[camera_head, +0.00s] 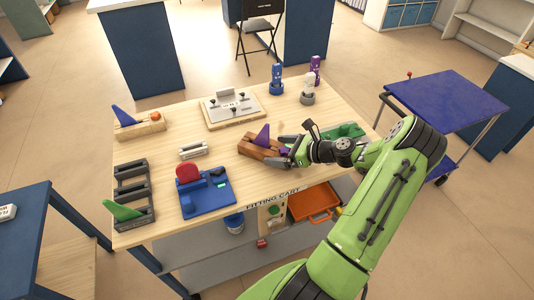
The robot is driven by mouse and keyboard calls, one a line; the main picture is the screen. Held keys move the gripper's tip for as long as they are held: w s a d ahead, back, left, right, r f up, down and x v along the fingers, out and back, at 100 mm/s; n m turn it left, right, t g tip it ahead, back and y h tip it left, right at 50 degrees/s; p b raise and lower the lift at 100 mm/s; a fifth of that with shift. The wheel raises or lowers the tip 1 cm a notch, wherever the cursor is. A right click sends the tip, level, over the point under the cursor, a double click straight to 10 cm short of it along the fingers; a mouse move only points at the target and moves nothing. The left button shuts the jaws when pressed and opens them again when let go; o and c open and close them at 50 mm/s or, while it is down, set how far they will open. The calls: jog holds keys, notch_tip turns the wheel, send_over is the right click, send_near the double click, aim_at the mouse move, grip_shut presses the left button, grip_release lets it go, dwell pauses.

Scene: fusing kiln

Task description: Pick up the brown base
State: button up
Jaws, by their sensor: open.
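The brown base (259,146) is a block lying on the wooden table, right of the table's middle. A purple fin (262,135) stands on it. My gripper (284,151) is open at the right end of the brown base, coming in from the right. Its fingers hide part of that end. I cannot tell whether they touch the base or are around it.
A blue fixture (207,194), a dark rack (133,185) and a tan base (139,127) are left. Upright blue, white and purple pieces stand at the back.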

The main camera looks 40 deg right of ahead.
jog(key=shift+w+a+f, duration=0.2)
jog(key=shift+w+a, duration=0.05)
jog(key=shift+w, duration=0.25)
jog(key=shift+r, duration=0.1)
jog(key=c, duration=1)
